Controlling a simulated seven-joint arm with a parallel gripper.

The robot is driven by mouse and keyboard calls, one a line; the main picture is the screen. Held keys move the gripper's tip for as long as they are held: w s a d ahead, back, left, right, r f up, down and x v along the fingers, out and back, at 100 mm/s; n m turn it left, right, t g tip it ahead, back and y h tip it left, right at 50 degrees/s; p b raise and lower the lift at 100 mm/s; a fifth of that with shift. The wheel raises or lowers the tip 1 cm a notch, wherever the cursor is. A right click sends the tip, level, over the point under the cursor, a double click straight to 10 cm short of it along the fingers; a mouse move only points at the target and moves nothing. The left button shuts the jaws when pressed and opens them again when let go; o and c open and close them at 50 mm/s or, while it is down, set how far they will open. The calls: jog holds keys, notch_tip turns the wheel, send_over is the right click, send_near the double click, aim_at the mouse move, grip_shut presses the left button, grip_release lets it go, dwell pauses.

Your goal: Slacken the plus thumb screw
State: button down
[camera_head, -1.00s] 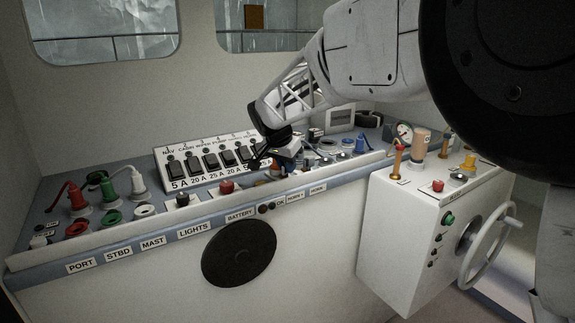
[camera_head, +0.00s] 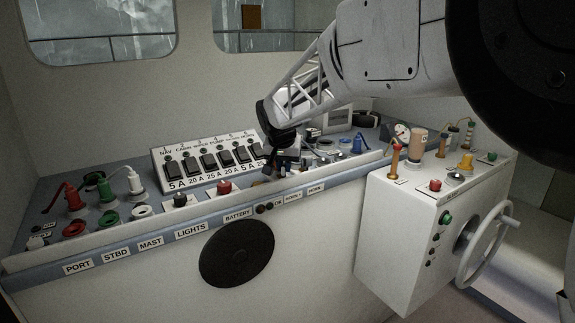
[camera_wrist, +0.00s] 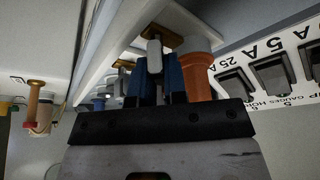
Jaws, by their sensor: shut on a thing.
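My gripper (camera_wrist: 156,82) is at the battery section of the console, with its blue fingers shut on a pale grey thumb screw (camera_wrist: 154,56) in the wrist view. A brass plate (camera_wrist: 165,36) sits at the far end of this screw. No plus mark is readable, and the fingers hide part of the screw. A second brass-plated fitting (camera_wrist: 123,64) shows to the left, partly hidden. In the head view my gripper (camera_head: 280,165) is low over the console behind the BATTERY label (camera_head: 238,215), and it hides the screw.
An orange cylinder (camera_wrist: 197,72) stands close to the right finger. The breaker panel (camera_head: 206,160) is just left of my gripper in the head view. A red button (camera_head: 224,186) is in front of it. The white wheel box (camera_head: 400,225) stands to the right.

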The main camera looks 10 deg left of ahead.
jog(key=n+y, duration=0.1)
jog(key=n, duration=0.2)
jog(key=n+g+y, duration=0.1)
jog(key=n, duration=0.2)
jog(key=shift+a+n+y, duration=0.1)
jog(key=shift+n+y, duration=0.2)
jog(key=shift+n, duration=0.1)
jog(key=n+g, duration=0.1)
jog(key=n, duration=0.2)
jog(key=n+g+y, duration=0.1)
jog(key=n, duration=0.2)
jog(key=shift+s+a+n, duration=0.1)
jog(key=shift+n, duration=0.3)
jog(key=n+g, duration=0.1)
jog(key=n, duration=0.2)
jog(key=n+g, duration=0.1)
jog(key=n, duration=0.2)
jog(key=shift+s+g+y, duration=0.1)
jog(key=shift+g+y, duration=0.2)
jog(key=n+g, duration=0.1)
jog(key=n, duration=0.2)
jog(key=n+g+h, duration=0.1)
jog(key=n, duration=0.2)
jog(key=shift+s+n, duration=0.15)
jog(key=shift+n, duration=0.25)
jog(key=c, duration=1.4)
grip_release()
jog(key=shift+c, duration=0.2)
jog(key=shift+r, duration=0.1)
